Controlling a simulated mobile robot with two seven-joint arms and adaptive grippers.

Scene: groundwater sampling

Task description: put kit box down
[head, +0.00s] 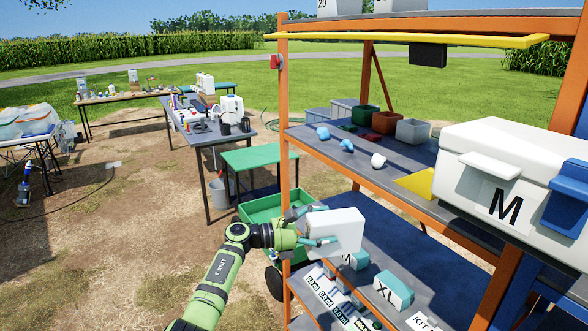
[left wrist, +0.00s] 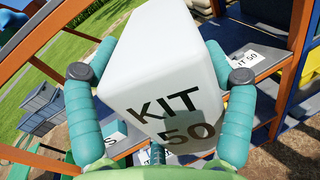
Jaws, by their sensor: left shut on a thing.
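My left gripper (head: 318,226) is shut on the white kit box (head: 338,231), its fingers on either side of it. In the left wrist view the kit box (left wrist: 165,65) is tilted and reads "KIT 50", between the teal fingers of my left gripper (left wrist: 160,85). The box is at the front left of the orange-framed rack, over or at the edge of its lower dark shelf (head: 425,260); I cannot tell whether it touches. A "KIT 50" label (left wrist: 245,60) shows on a shelf in the left wrist view. My right gripper is not in view.
Teal-and-white boxes, one marked XL (head: 394,290), stand on the lower shelf near the kit box. A rack post (head: 285,190) is close beside my left gripper. A large white M cooler (head: 500,180) sits on the upper shelf. A green cart (head: 262,207) stands to the left.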

